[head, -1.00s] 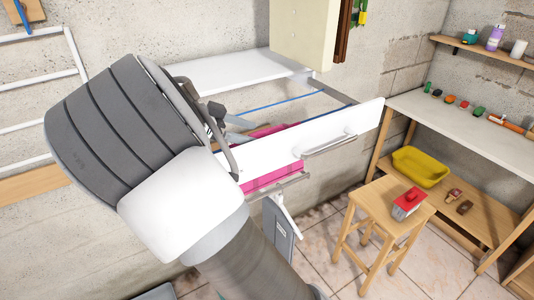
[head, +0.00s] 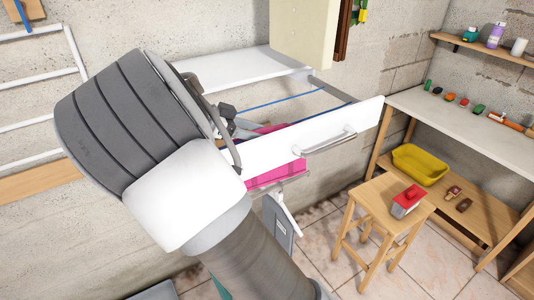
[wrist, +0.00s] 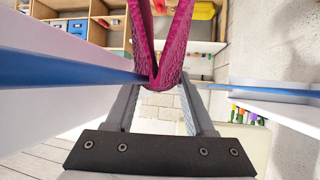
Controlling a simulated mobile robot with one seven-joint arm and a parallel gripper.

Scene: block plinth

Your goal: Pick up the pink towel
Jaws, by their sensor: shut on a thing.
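The pink towel (wrist: 160,45) shows in the wrist view as a folded V whose low point sits between the fingertips of my gripper (wrist: 157,86). My gripper is shut on it. In the head view, a strip of pink towel (head: 269,128) shows inside the open drawer, behind its white front (head: 312,143). More pink (head: 276,175) shows below that front; I cannot tell how the two parts join. My arm hides the left side of the drawer, and my fingers are mostly hidden there.
Blue drawer rails (wrist: 70,70) run close on both sides of my gripper in the wrist view. A cream cabinet (head: 303,32) hangs above the drawer. A wooden stool (head: 378,208) with a red-topped box stands right. A yellow basin (head: 419,165) sits under the workbench.

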